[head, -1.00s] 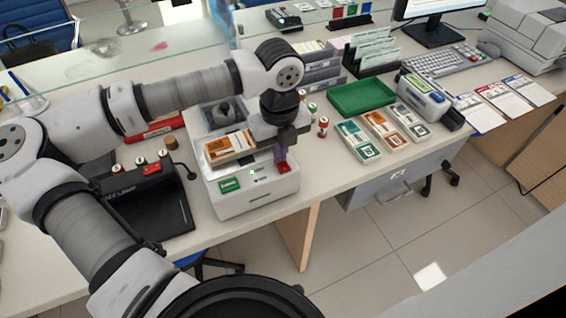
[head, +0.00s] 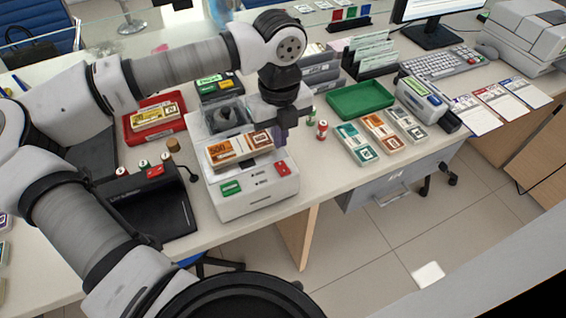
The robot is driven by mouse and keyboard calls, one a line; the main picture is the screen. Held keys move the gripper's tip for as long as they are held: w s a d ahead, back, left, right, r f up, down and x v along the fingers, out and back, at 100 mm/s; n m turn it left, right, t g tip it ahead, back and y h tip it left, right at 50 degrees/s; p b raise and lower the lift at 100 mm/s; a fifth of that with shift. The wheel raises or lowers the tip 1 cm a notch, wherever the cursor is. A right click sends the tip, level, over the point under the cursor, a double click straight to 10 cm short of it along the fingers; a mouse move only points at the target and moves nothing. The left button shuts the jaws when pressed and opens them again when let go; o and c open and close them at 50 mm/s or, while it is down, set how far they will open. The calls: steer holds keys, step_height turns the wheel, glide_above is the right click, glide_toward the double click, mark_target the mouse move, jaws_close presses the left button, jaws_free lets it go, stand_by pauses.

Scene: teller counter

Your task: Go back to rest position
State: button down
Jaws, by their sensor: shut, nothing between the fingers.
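My gripper (head: 282,139) is shut and empty. It hangs in the air at the right side of the white banknote counting machine (head: 228,205), above its red and green front buttons. An orange-and-white bundle of notes (head: 238,150) lies on top of the machine, left of my gripper and apart from it. My arm reaches in from the left, bent high over the counter. Its fingertips are small and partly dark against the machine.
A red tray (head: 177,127) with a yellow bundle stands behind left. A black device (head: 158,213) is at left. A green tray (head: 360,98), several note bundles (head: 383,131) and a small red roll (head: 322,129) lie to the right. A glass screen runs along the back.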

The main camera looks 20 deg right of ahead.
steer(key=shift+r, duration=0.35)
stand_by(0.3)
